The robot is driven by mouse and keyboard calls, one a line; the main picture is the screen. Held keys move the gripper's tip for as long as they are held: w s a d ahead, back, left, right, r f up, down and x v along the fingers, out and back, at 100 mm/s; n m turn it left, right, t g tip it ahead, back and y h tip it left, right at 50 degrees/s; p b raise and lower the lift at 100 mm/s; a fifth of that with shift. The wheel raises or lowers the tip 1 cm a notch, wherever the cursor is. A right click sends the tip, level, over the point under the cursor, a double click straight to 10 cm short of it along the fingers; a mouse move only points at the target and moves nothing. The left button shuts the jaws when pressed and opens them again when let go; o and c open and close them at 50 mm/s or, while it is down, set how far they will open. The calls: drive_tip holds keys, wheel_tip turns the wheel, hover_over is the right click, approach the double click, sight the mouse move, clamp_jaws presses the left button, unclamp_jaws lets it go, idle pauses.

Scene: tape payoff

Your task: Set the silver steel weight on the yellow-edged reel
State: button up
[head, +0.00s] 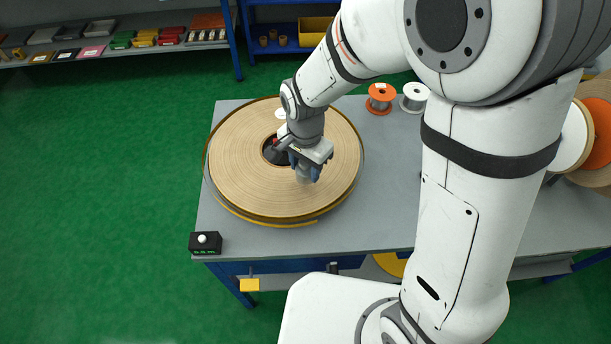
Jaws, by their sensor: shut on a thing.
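The yellow-edged reel (235,170) lies flat on the grey table, a wide tan disc with a dark hub and a yellow strip along its front lower edge. The gripper hides most of the weight. I cannot tell whether its underside touches the reel.
The reel's dark hub (270,154) is partly behind my wrist. A small black box with a white button (203,241) stands at the table's front left corner. Orange (379,100) and white (414,97) spools stand at the back. My arm covers the table's middle right.

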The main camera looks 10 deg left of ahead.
sight(305, 177)
drive_tip(key=shift+f, duration=1.95)
drive_tip(key=shift+f, duration=0.1)
drive_tip(key=o, duration=1.3)
drive_tip(key=shift+o, duration=0.2)
wheel_tip(305, 177, up, 12)
drive_tip(key=shift+r, duration=0.1)
drive_tip(key=s+d+r+n+t, duration=0.1)
drive_tip(key=s+d+r+n, duration=0.1)
drive_tip(key=d, duration=0.9)
drive_tip(key=s+d+r+n+t, duration=0.1)
drive_tip(key=s+d+r+n, duration=0.2)
drive_tip(key=d, duration=0.9)
wheel_tip(305, 177, up, 2)
drive_tip(key=shift+s+d+r+t, duration=0.1)
drive_tip(key=shift+s+d+t, duration=0.2)
drive_tip(key=shift+s, duration=0.95)
